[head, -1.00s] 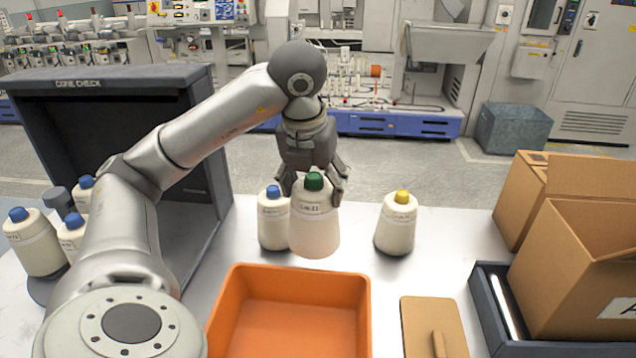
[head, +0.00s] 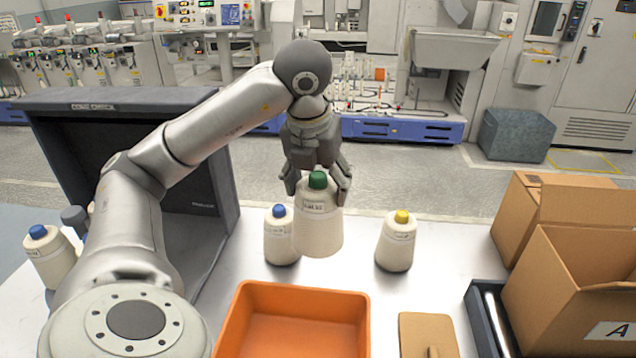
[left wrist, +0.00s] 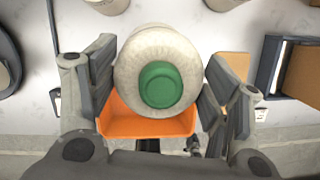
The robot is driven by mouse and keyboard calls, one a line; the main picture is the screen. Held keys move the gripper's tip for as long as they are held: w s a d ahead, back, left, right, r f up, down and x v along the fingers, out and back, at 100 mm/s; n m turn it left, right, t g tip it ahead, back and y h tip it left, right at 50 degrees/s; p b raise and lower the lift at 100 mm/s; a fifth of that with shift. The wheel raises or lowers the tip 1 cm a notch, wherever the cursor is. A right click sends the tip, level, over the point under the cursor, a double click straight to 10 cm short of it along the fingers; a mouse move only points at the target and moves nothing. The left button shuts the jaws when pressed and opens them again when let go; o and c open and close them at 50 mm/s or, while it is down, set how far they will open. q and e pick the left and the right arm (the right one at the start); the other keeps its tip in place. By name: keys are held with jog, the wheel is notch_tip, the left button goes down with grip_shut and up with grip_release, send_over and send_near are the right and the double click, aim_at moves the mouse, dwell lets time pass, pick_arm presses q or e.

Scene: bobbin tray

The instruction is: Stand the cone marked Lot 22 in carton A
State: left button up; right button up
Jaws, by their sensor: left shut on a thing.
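My left gripper (head: 318,185) is shut on a cream cone with a green top (head: 319,222). It holds the cone upright above the table, behind the orange tray. The label on this cone is small and I cannot read it surely. In the left wrist view the green top (left wrist: 160,84) sits between the two fingers. Carton A (head: 565,300) is an open brown box at the right with a white "A" label, its inside partly hidden. My right gripper is not in view.
A blue-topped cone (head: 281,238) and a yellow-topped cone (head: 396,242) stand on the table. An orange tray (head: 240,315) and a brown lidded board (head: 428,330) lie in front. Another carton (head: 520,215) stands behind carton A. A dark check booth (head: 190,160) is at the left.

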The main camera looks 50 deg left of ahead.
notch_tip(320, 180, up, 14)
jog(key=p, duration=1.2)
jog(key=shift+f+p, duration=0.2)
jog(key=shift+p, duration=0.15)
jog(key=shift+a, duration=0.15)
